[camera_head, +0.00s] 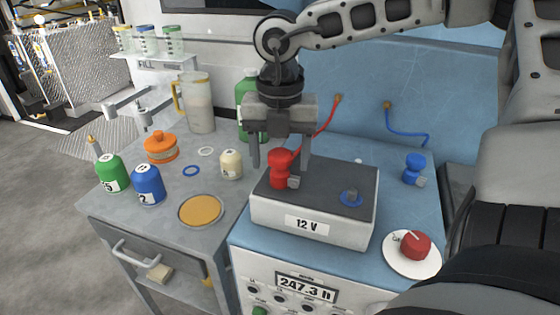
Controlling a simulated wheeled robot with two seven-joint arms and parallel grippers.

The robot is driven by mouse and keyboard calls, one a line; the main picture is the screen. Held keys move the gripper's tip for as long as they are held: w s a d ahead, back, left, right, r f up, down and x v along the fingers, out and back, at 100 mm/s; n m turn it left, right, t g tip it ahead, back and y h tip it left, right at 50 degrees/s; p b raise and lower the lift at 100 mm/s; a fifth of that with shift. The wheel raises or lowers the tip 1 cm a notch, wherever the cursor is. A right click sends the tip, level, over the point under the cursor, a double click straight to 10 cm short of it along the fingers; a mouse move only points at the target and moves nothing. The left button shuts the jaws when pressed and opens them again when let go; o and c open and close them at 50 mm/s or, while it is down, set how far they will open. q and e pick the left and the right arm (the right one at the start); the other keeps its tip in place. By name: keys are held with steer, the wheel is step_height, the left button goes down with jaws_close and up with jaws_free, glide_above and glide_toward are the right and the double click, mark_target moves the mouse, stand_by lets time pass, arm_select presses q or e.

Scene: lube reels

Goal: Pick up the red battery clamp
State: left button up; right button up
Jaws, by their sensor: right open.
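The red battery clamp (279,172) stands upright on the left part of the grey 12 V battery's top (322,216). Its red cable (325,121) runs up to the blue wall. My right gripper (280,160) points down at the clamp. Its fingers are apart, one to the left and one to the right of the clamp's upper part, with nothing visibly held. I cannot tell whether either finger touches the clamp. My left gripper is not in view.
A blue clamp (414,168) lies right of the battery. A round white plate with a red knob (415,245) is at front right. A cream bottle (231,164) and a green container (247,103) stand left of the battery.

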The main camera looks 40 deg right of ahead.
steer(key=c, duration=1.1)
steer(key=shift+r, duration=0.15)
